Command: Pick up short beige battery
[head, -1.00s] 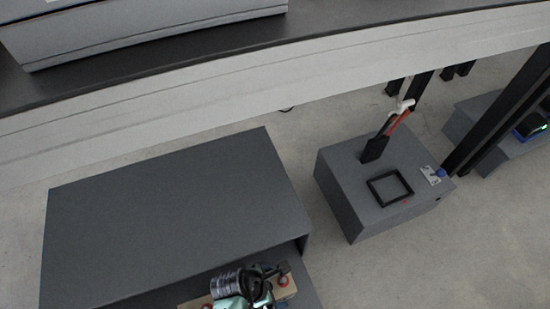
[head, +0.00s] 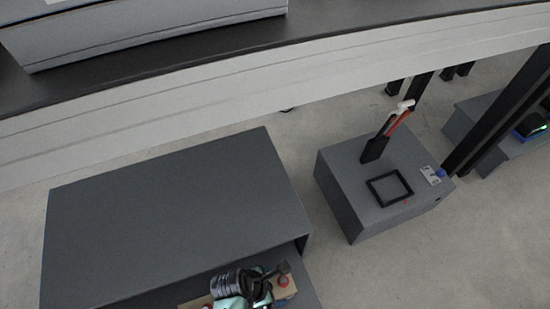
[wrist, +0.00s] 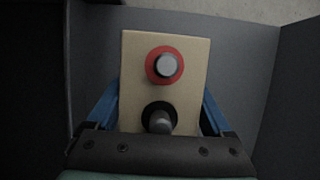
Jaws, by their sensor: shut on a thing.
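The short beige battery (wrist: 186,88) is a beige block with a red-ringed terminal (wrist: 164,65) and a black-ringed terminal (wrist: 158,118) on its face. In the wrist view my gripper (wrist: 160,112) has its blue fingers on both sides of the battery, shut on it. In the head view, part of the battery (head: 283,288) shows at the bottom, inside the open front of a grey box, with my gripper (head: 243,288) and wrist covering much of it. The battery's lower end is hidden.
The grey box (head: 170,205) has a top panel above the battery and dark walls close around it in the wrist view. To the right stands a smaller grey box (head: 345,205) with a black square frame (head: 389,188) and a lever. A long dark counter (head: 200,45) runs behind.

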